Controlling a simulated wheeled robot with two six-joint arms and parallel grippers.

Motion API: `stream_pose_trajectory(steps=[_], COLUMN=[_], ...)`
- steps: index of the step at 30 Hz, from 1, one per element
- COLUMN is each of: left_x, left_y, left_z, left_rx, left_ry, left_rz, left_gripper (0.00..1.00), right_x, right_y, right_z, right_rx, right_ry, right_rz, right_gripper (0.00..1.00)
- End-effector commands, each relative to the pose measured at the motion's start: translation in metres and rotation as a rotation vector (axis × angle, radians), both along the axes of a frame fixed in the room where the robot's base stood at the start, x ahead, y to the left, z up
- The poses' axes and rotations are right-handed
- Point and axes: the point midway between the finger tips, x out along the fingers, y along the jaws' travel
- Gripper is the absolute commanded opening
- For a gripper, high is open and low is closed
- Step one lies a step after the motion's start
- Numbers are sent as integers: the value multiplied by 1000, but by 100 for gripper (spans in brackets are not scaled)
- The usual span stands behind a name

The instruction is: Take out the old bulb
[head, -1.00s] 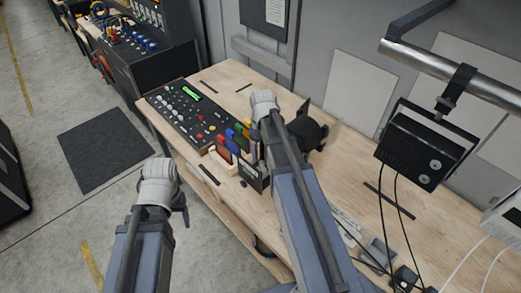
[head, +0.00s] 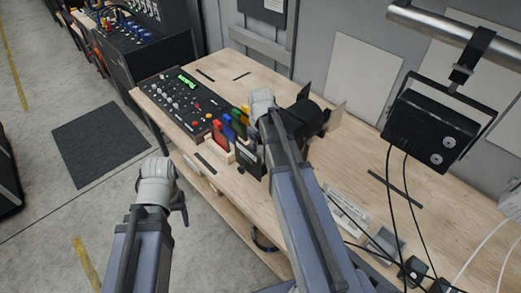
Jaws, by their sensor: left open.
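No bulb can be made out. A black stage lamp with open metal flaps (head: 305,117) lies on the bench, partly behind my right arm. A second black lamp (head: 428,130) hangs from a metal pipe at the right. My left gripper (head: 180,204) is open, left of the bench's front edge and apart from the lamps; its fingers show only in part. My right gripper (head: 263,108) is over the bench, close to the lying lamp in the picture.
A black mixing console (head: 178,105) sits at the bench's far left end. Coloured pieces in a small rack (head: 222,140) stand beside it. Cables and small boxes (head: 385,243) lie at the right front. The wooden bench top (head: 365,165) has free room in the middle.

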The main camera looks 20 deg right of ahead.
Motion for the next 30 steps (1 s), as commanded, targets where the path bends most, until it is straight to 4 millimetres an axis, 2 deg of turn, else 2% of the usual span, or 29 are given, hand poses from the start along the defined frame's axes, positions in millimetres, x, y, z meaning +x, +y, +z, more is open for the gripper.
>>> stream_pose_trajectory(steps=[4, 21, 27, 28, 30], left_x=[0, 0, 0, 0, 0], left_y=[0, 0, 0, 0, 0], left_z=[1, 1, 1, 1, 1], left_rx=[0, 0, 0, 0, 0], left_ry=[0, 0, 0, 0, 0], left_rz=[0, 0, 0, 0, 0], left_gripper=[68, 68, 68, 68, 68], right_x=[0, 0, 0, 0, 0], right_y=[0, 0, 0, 0, 0], right_z=[1, 1, 1, 1, 1], right_rx=[0, 0, 0, 0, 0], right_ry=[0, 0, 0, 0, 0], right_rz=[0, 0, 0, 0, 0], right_gripper=[64, 0, 0, 28, 21])
